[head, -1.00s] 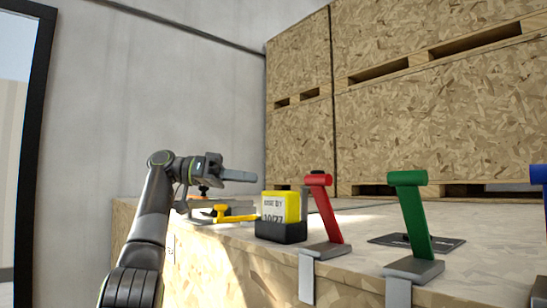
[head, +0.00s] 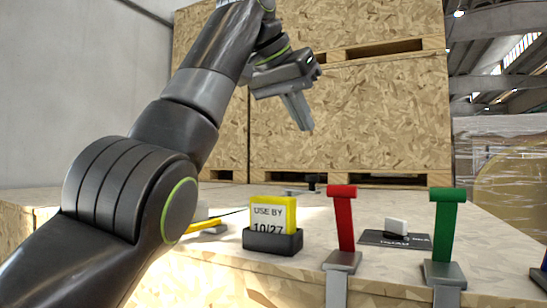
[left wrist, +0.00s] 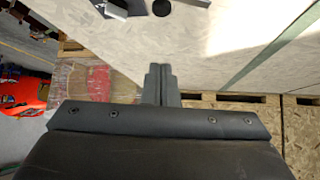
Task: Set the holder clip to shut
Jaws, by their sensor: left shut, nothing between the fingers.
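My left gripper (head: 302,118) is raised above the bench, shut and empty, pointing down to the right. In the left wrist view its fingers (left wrist: 160,82) are together. A yellow-handled piece (head: 205,226) lies on the bench at the left, mostly hidden behind my left arm. It may be the holder clip, but I cannot tell, nor can I see its state. A yellow "USE BY 10/27" card (head: 272,214) stands in a black holder (head: 268,241). The left gripper is well above and apart from both. The right gripper is out of view.
A red lever (head: 343,222) and a green lever (head: 443,235) stand upright at the bench's front edge. Large wooden crates (head: 350,110) stand at the back.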

